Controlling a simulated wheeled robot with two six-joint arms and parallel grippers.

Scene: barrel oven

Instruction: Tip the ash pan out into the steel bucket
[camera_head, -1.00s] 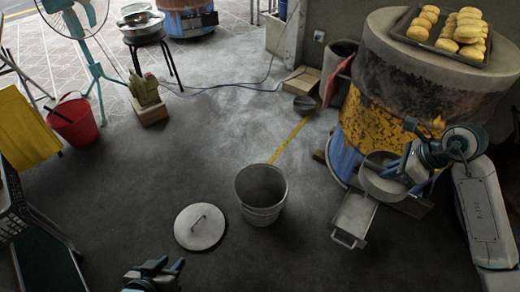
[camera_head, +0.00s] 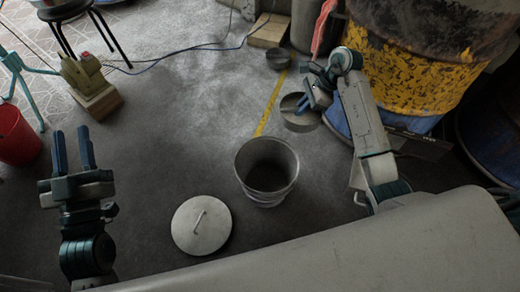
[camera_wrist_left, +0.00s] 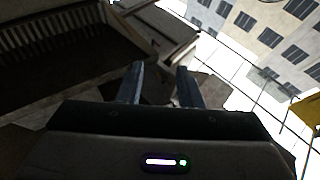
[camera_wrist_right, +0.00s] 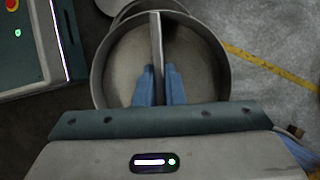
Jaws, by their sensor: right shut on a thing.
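My right gripper (camera_head: 305,102) is shut on the upright strip across the round ash pan (camera_head: 296,122). In the right wrist view the fingers (camera_wrist_right: 158,72) pinch that strip (camera_wrist_right: 156,38), and the pan (camera_wrist_right: 202,55) looks roughly level with a grey-brown inside; I cannot tell how much ash it holds. The open steel bucket (camera_head: 267,192) stands upright on the floor, left of and nearer than the pan in the head view. My left gripper (camera_head: 71,145) is open and empty, well left of the bucket; its spread fingers also show in the left wrist view (camera_wrist_left: 160,85).
A round lid (camera_head: 190,236) lies on the floor beside the bucket. The yellow and blue barrel oven (camera_head: 405,60) stands at the right. A small dark bowl (camera_head: 279,59) sits behind the pan. A red bucket (camera_head: 16,136) is at the left. The floor between is clear.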

